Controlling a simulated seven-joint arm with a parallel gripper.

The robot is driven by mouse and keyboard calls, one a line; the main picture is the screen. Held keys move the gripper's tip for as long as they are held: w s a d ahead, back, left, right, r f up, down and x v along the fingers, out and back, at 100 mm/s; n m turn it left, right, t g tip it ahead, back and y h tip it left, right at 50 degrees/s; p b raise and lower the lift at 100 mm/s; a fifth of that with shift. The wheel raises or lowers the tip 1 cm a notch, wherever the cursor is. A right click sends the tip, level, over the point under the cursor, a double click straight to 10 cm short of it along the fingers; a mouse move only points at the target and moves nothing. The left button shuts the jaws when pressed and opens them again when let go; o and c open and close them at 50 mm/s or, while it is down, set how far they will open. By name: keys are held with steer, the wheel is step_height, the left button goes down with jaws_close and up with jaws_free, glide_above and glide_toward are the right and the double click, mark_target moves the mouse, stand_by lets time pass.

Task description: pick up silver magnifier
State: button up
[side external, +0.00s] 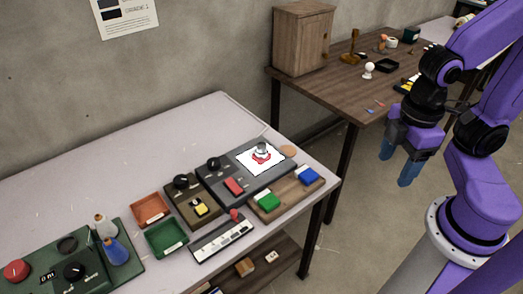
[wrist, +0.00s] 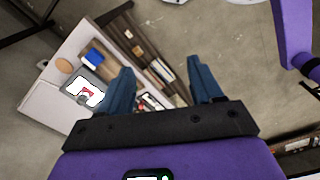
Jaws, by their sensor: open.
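A small silver piece, which looks like the silver magnifier (side external: 262,149), sits on a white sheet with a red print (side external: 246,163) on a dark grey panel, near the right end of the pale table. In the wrist view the white sheet (wrist: 94,97) shows at left, with a small grey shape on it that I take for the magnifier (wrist: 83,99). My gripper (side external: 397,165) hangs over the floor gap, to the right of the pale table and well apart from the magnifier. Its blue fingers are spread and empty in the wrist view (wrist: 162,70).
The dark panel also has a knob (side external: 213,163) and a red block (side external: 234,186). Green and blue blocks sit on a wooden board (side external: 286,196) in front. Trays (side external: 151,208) and bottles (side external: 115,251) stand to the left. A brown table with a cabinet (side external: 301,40) stands behind.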

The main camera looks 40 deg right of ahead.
steer(key=w+a+f+n+t+h, duration=0.2)
steer(key=w+f+n+h, duration=0.15)
steer(key=w, duration=0.35)
steer(key=w+a+f+n+t+h, duration=0.2)
steer(key=w+n+h, duration=0.15)
steer(key=w, duration=0.45)
steer(key=n+t+h, duration=0.2)
steer(key=n+t, duration=0.4)
steer(key=n, duration=0.2)
glide_toward(262, 148)
steer(key=x, duration=0.4)
steer(key=shift+d+f, duration=0.15)
steer(key=shift+d, duration=0.4)
steer(key=shift+y, duration=0.3)
steer(key=shift+w+a+x, duration=0.15)
steer(key=shift+x, duration=1.15)
steer(key=shift+w+a+x, duration=0.1)
steer(key=shift+x, duration=1.2)
steer(key=c, duration=1)
